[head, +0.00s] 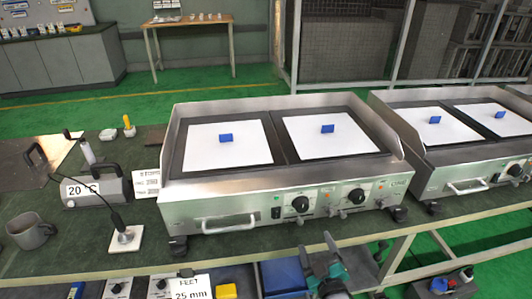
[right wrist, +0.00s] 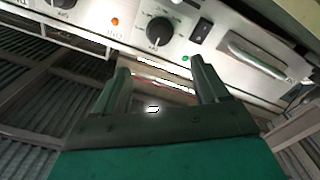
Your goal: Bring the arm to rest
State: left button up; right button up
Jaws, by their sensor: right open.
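My right gripper (head: 316,248) is low at the bottom of the head view, just in front of the heating unit (head: 250,192) and below its control panel. In the right wrist view my right gripper (right wrist: 160,78) has its two dark fingers spread apart with nothing between them. Beyond the fingers, that view shows the unit's front with a black knob (right wrist: 158,32), a switch (right wrist: 201,31) and a metal handle (right wrist: 255,55). I see no contact between the fingers and the panel. My left gripper is not in either view.
Blue blocks (head: 226,138) rest on the unit's white sheets. A second unit (head: 470,151) stands at right. A mug (head: 30,231), a grey block marked 20 (head: 95,189) and a probe stand (head: 124,240) are on the left bench. Below are a lower shelf and a blue bin (head: 283,275).

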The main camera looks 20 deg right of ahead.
jog(key=s+a+r+m+g+y, duration=0.1)
jog(key=s+a+g+y, duration=0.5)
jog(key=s+a, duration=0.6)
jog(key=shift+s+a+r+g+y, duration=0.3)
jog(key=shift+a+r, duration=0.55)
jog(key=shift+a, duration=0.2)
